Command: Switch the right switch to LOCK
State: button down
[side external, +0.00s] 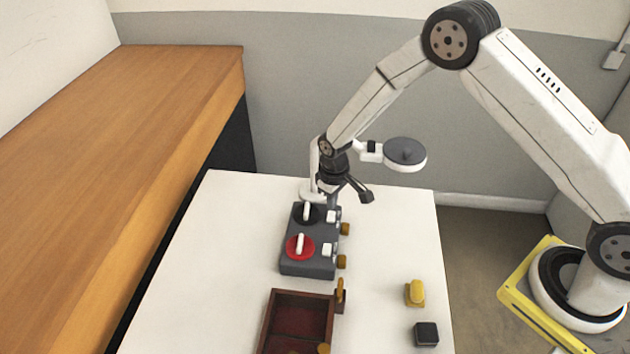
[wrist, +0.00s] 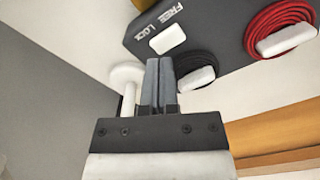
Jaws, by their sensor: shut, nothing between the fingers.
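A dark grey switch box (side external: 309,269) sits on the white table. It carries two round dials with white handles: a black dial (side external: 316,217) at its far end and a red dial (side external: 291,252) at its near end. Both dials show in the wrist view, black (wrist: 207,57) and red (wrist: 262,27). The lettering FREE LOCK (wrist: 165,21) is on the box near a white rectangle (wrist: 167,39). My gripper (wrist: 158,62) is shut and empty, just off the box edge near the black dial's handle (wrist: 196,79). Whether it touches anything is unclear.
A white disc with a post (wrist: 127,76) stands beside my fingers. An open wooden box (side external: 268,320), a yellow object (side external: 415,292) and a black block (side external: 426,333) are nearer on the table (side external: 210,270). A brown wooden counter (side external: 110,140) is at left.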

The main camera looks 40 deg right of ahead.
aim_at(334, 213)
jog(key=shift+r, duration=2.25)
jog(key=shift+r, duration=0.1)
jog(key=s+d+r+m+t, duration=0.1)
jog(key=s+d+r, duration=0.2)
jog(key=s+r, duration=0.4)
jog(key=s+d+r+m+t, duration=0.1)
jog(key=s+r, duration=0.5)
jog(key=s, duration=0.6)
jog(key=shift+s+d+r+m+t, duration=0.35)
jog(key=shift+d+m, duration=0.15)
jog(key=shift+d, duration=0.7)
jog(key=shift+w, duration=0.2)
